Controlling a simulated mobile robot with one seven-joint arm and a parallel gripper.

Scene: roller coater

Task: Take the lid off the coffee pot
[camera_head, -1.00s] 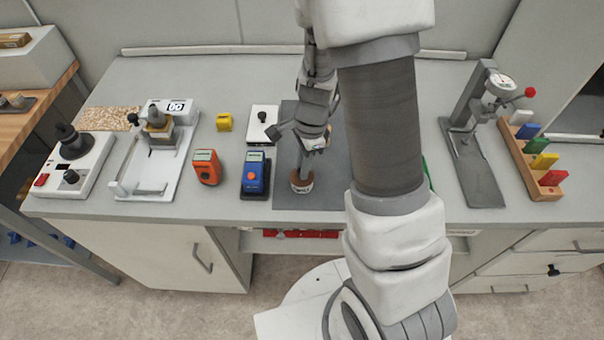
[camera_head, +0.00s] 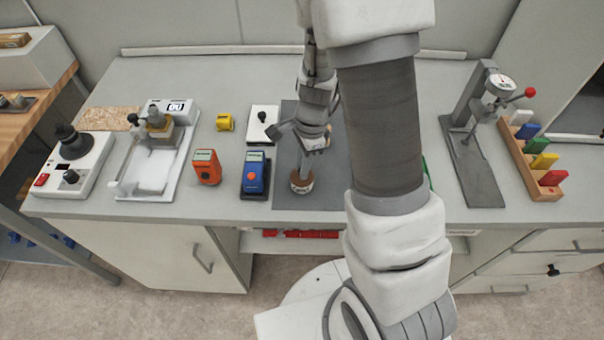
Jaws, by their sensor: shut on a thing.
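I see nothing that is clearly a coffee pot. A small round brown pot with a pale band (camera_head: 302,183) stands on the dark grey mat (camera_head: 318,199), left of my arm. My gripper (camera_head: 307,152) is above this pot, pointing down, and is shut on a slim grey piece (camera_head: 305,166). The piece reaches down to the pot's top; whether it is in the pot or only touching it, I cannot tell. No separate lid shows. My arm hides the right part of the mat.
A blue device (camera_head: 255,177) and an orange device (camera_head: 206,167) stand close left of the mat. A white coating machine (camera_head: 157,170) is farther left. A dial gauge stand (camera_head: 472,160) and a rack of coloured blocks (camera_head: 533,160) are at right.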

